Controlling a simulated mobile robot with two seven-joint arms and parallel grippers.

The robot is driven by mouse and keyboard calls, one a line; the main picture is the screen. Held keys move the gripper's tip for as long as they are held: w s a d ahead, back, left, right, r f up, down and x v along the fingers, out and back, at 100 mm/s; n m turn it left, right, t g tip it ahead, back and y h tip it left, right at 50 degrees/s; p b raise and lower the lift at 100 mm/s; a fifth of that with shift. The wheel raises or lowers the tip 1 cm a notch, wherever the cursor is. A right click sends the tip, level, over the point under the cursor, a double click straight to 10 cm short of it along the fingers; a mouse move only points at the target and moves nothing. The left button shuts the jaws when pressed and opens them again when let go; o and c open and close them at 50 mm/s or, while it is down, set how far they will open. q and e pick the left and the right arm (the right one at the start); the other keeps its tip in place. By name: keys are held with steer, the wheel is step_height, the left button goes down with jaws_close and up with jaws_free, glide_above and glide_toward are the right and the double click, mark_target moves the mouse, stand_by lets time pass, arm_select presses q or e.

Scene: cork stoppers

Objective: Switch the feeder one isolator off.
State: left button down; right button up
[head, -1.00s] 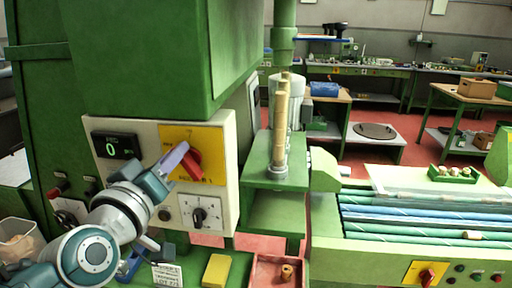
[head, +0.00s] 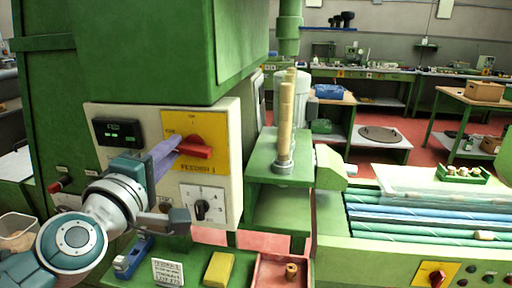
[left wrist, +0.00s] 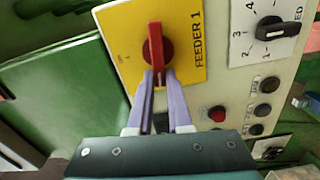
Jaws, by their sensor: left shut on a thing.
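The feeder one isolator is a red rotary handle (head: 198,150) on a yellow plate (head: 216,123) marked FEEDER 1, on a cream panel. The handle lies about sideways across the plate in the head view. In the left wrist view the red handle (left wrist: 155,43) stands upright in the picture. My left gripper (head: 177,146) reaches it from the left, its pale purple fingers shut on the handle's near end. The fingers hide that end and part of the plate's left side. My right gripper is not in view.
A dark display (head: 121,131) is left of the plate; its text is unclear. A black selector knob (head: 202,208) sits below. A second red isolator (head: 436,275) is on the machine at lower right. A yellow block (head: 218,269) and blue object (head: 133,257) lie below the panel.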

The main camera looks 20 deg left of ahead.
arm_select(q)
steer(key=shift+f+n, duration=0.2)
steer(key=shift+n, duration=0.7)
steer(key=c, duration=0.8)
jaws_free()
steer(key=shift+c, duration=0.2)
steer(key=shift+s, duration=0.1)
steer(key=b+v, duration=0.2)
steer(key=v, duration=0.7)
steer(key=shift+s, duration=0.4)
steer(key=shift+d, duration=0.1)
